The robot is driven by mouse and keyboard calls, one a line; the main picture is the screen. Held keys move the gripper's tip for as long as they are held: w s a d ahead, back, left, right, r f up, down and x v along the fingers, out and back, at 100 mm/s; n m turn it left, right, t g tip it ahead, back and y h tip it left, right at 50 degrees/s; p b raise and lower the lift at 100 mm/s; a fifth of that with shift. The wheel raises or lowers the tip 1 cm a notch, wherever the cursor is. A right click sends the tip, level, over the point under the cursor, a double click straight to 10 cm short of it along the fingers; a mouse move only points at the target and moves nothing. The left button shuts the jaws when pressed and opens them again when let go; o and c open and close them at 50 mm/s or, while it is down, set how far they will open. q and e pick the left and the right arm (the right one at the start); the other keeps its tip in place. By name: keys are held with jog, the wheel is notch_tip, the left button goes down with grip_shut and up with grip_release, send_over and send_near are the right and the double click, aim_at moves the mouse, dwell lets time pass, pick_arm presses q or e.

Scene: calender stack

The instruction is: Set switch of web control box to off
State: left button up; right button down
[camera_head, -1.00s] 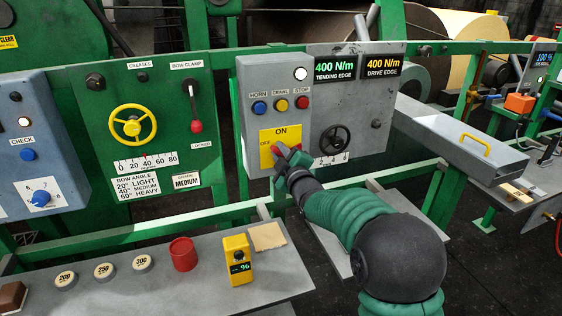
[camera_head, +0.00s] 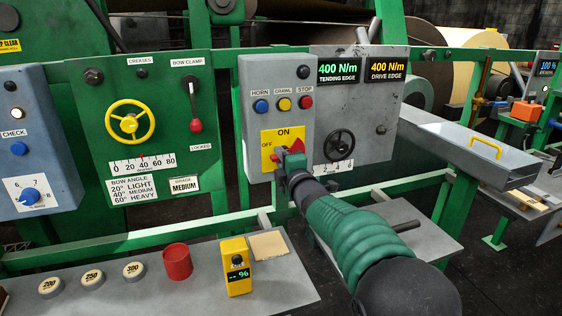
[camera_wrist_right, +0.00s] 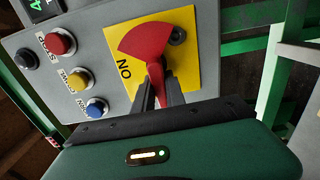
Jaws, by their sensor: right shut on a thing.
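The web control box (camera_head: 262,105) is a grey box with a yellow switch plate (camera_head: 295,136) marked ON and OFF. Its red switch (camera_head: 272,158) shows at the plate's lower left, below the OFF label. My right gripper (camera_head: 283,157) is at the plate and covers part of the switch. In the right wrist view, the red switch (camera_wrist_right: 145,40) has a wide fan-shaped part, and its narrow part is between the fingers of my right gripper (camera_wrist_right: 158,90), which are shut on it. The exact switch position is partly hidden. My left gripper is not in view.
HORN, CRAWL and STOP buttons (camera_head: 283,104) sit above the plate. A black handwheel (camera_head: 340,144) is close on the right. Below is a grey shelf (camera_head: 210,290) with a red cup (camera_head: 177,261) and a yellow meter (camera_head: 236,267). A green rail (camera_head: 150,240) runs in front.

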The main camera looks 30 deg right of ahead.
jog(key=shift+a+f, duration=0.1)
jog(key=shift+f, duration=0.3)
jog(key=c, duration=1.5)
grip_release()
jog(key=shift+o, duration=0.6)
jog(key=shift+r, duration=0.2)
jog(key=v, duration=1.6)
jog(key=shift+s, duration=0.4)
jog(key=shift+f, duration=0.15)
